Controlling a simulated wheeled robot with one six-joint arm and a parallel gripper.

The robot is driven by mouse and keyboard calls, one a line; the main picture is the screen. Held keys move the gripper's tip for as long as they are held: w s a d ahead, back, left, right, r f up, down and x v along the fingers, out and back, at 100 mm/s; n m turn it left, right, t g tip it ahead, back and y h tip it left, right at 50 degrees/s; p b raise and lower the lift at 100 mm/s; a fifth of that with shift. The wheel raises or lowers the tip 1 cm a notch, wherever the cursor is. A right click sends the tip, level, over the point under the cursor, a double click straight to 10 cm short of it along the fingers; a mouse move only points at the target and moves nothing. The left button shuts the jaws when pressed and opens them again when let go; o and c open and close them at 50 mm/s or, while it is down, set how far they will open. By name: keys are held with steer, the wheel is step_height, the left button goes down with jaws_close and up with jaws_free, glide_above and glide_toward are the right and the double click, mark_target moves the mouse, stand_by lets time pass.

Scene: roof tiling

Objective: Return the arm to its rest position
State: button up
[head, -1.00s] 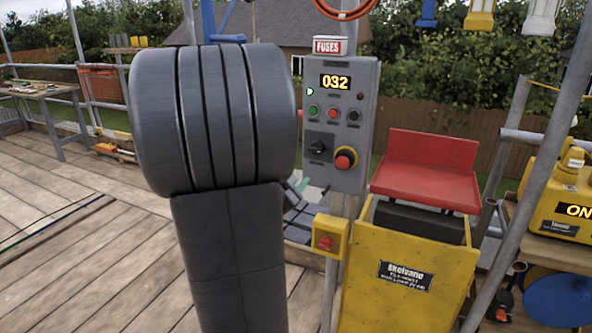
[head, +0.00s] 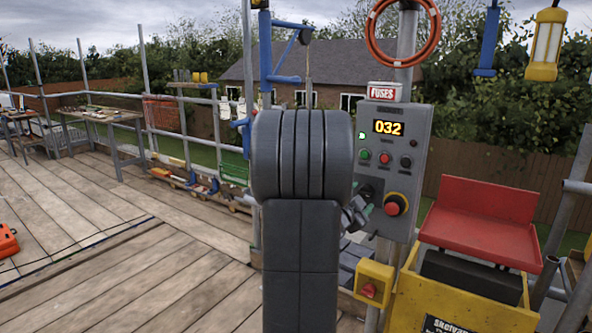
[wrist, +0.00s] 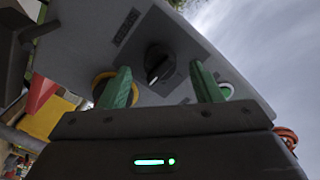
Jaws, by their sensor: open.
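My gripper (wrist: 160,68) is open, its two green fingers apart and empty in the wrist view. The black rotary knob (wrist: 161,66) of the grey control box shows between and beyond the fingertips; I cannot tell whether they touch it. In the head view my arm (head: 301,200) fills the middle as thick dark grey links. My gripper (head: 362,208) shows partly past its right side, close to the lower left of the control box (head: 421,145). The rest of the gripper is hidden behind the arm.
The box shows 032 and has a red stop button (head: 396,204). A yellow machine (head: 408,300) with a red hopper (head: 482,220) stands right of the arm. A scaffold pole rises behind the box. The plank deck (head: 130,260) at left is largely clear.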

steer(key=shift+x, duration=1.1)
steer(key=shift+s, duration=0.1)
